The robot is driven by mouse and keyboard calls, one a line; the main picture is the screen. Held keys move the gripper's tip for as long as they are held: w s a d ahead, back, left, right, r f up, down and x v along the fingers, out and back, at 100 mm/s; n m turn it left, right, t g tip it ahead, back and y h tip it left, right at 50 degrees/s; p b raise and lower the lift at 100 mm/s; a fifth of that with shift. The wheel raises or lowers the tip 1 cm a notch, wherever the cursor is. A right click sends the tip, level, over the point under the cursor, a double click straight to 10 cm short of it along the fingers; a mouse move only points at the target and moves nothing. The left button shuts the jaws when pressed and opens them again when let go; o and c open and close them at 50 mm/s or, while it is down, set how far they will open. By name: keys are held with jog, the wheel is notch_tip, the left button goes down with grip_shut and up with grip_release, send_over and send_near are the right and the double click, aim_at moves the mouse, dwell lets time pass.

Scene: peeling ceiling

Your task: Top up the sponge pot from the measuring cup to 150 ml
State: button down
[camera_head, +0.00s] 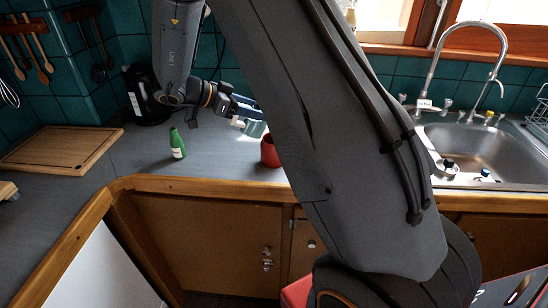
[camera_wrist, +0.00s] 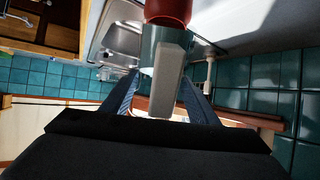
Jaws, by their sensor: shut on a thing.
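My gripper (camera_head: 240,113) is shut on the grey handle of a grey-green measuring cup (camera_head: 255,128), above the counter. In the wrist view, the fingers (camera_wrist: 158,100) lie either side of the handle, and the cup (camera_wrist: 148,48) shows beyond it. A red pot (camera_head: 270,151), which looks like the sponge pot, stands on the counter just below and to the right of the cup. My arm hides its right side. The red pot also shows at the top of the wrist view (camera_wrist: 168,9). The liquid levels and any markings are not visible.
A green bottle (camera_head: 177,144) stands on the counter left of the red pot. A black kettle (camera_head: 146,97) is in the back corner, and a wooden board (camera_head: 62,149) lies at the left. A steel sink (camera_head: 480,150) is at the right. Counter between bottle and pot is clear.

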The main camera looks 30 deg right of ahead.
jog(key=shift+d+r+y+p, duration=0.1)
jog(key=shift+d+y+p, duration=0.1)
jog(key=shift+y+p, duration=0.95)
dwell(0.8)
jog(key=shift+h+p, duration=0.25)
jog(key=shift+p, duration=0.1)
jog(key=shift+d+y, duration=0.15)
jog(key=shift+y, duration=0.35)
dwell(0.5)
jog(key=shift+y, duration=0.3)
dwell(0.3)
jog(key=shift+d+f+y, duration=0.15)
jog(key=shift+f+y, duration=0.05)
jog(key=shift+y, duration=0.1)
jog(key=shift+d+f+y, duration=0.2)
jog(key=shift+d+y, duration=0.05)
jog(key=shift+y, duration=0.45)
dwell(2.0)
